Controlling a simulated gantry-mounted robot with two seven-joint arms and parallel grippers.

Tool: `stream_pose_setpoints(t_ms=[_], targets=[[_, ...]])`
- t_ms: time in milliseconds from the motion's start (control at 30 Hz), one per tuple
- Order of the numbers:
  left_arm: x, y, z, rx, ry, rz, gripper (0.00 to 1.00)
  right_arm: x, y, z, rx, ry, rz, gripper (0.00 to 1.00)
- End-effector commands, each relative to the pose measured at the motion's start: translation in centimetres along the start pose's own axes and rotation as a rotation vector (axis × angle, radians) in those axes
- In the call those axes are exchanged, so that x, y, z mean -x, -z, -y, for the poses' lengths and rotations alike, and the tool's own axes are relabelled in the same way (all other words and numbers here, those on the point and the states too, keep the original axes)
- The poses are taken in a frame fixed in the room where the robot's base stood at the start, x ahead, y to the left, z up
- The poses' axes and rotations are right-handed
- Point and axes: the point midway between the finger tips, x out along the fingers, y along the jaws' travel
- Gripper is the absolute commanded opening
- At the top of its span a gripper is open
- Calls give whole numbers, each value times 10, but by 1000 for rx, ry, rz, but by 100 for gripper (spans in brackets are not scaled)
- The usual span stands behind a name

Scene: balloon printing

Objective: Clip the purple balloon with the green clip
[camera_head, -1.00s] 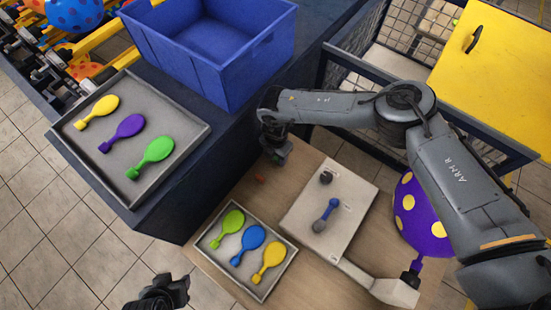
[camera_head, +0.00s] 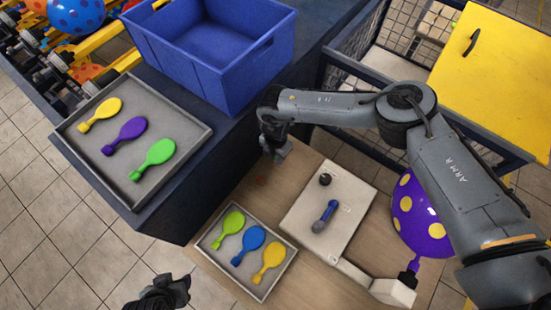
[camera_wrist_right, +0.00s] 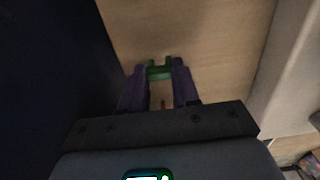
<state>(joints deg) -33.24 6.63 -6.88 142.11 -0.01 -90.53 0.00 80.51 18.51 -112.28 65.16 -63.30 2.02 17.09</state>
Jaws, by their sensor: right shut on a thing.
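The purple balloon (camera_head: 418,212) with yellow dots is at the right of the head view, its neck at the nozzle of a white fixture (camera_head: 393,291). My right arm partly covers it. My right gripper (camera_head: 276,154) is to the balloon's left, over the wooden table by the dark counter's side. The clip is hard to make out in the head view. My left gripper (camera_head: 163,291) is at the bottom edge; its finger gap is unclear.
A grey panel (camera_head: 345,195) with a knob and a blue-handled lever is in the middle. Trays of flat balloons (camera_head: 205,247) (camera_head: 190,165) and a blue bin (camera_head: 190,75) stand left and behind.

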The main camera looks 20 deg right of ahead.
Motion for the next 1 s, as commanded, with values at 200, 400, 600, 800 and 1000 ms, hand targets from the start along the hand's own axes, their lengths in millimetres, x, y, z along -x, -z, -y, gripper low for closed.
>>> stream_pose_setpoints(t_ms=[200,400,600,800,1000], targets=[[14,4,2,-7,6,1,43,16,0,0,0,0,0,11],[23,7,3,-9,8,1,43,28,0,0,0,1,0,11],[33,10,3,-8,7,1,43,40,0,0,0,0,-1,11],[42,14,2,-3,2,0,43,52,0,0,0,0,-1,11],[52,17,1,3,-3,-1,43,64,0,0,0,0,0,11]])
